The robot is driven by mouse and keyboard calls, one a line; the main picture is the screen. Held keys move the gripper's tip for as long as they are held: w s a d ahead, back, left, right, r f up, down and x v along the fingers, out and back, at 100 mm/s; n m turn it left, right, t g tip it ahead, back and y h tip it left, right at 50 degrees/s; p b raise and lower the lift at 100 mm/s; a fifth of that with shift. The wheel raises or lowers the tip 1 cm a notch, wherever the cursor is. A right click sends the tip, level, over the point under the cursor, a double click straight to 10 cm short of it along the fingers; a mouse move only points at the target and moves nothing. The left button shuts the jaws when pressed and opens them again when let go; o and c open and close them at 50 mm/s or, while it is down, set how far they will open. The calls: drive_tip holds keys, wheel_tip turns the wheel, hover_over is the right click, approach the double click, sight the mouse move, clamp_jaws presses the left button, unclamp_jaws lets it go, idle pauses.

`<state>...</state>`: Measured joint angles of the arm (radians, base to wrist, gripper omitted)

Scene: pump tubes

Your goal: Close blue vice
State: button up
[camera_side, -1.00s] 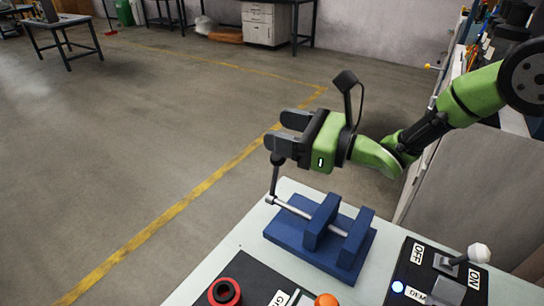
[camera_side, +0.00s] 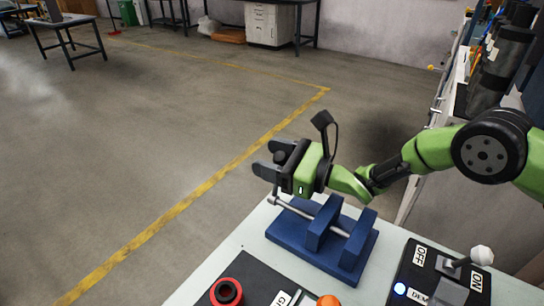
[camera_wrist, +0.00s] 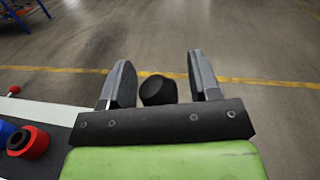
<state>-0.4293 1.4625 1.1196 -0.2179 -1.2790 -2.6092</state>
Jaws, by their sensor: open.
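The blue vice (camera_side: 318,240) sits on the light worktop, with a gap between its two upright jaws. Its silver screw (camera_side: 298,211) runs out toward the far left to a crank handle, now mostly hidden by my gripper. The handle's black knob (camera_side: 280,157) shows at my fingers, and in the wrist view the knob (camera_wrist: 158,90) lies between the two fingertips. My gripper (camera_side: 268,158) is open, with one finger on each side of the knob. Small gaps show between knob and fingers in the wrist view. Whether the fingers touch it lower down is hidden.
A black panel with a red ring-shaped button (camera_side: 226,292) and an orange knob (camera_side: 328,300) lies in front of the vice. A switch box with a white-topped lever (camera_side: 481,256) stands at the right. Open floor lies beyond the worktop's far edge.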

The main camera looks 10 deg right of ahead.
clamp_jaws()
drive_tip(key=n, duration=0.1)
drive_tip(key=s+a+n, duration=0.1)
drive_tip(key=n, duration=0.1)
drive_tip(key=shift+s+a+r, duration=0.1)
drive_tip(key=shift+s+a, duration=0.15)
unclamp_jaws()
drive_tip(key=v, duration=1)
drive_tip(key=shift+r, duration=0.2)
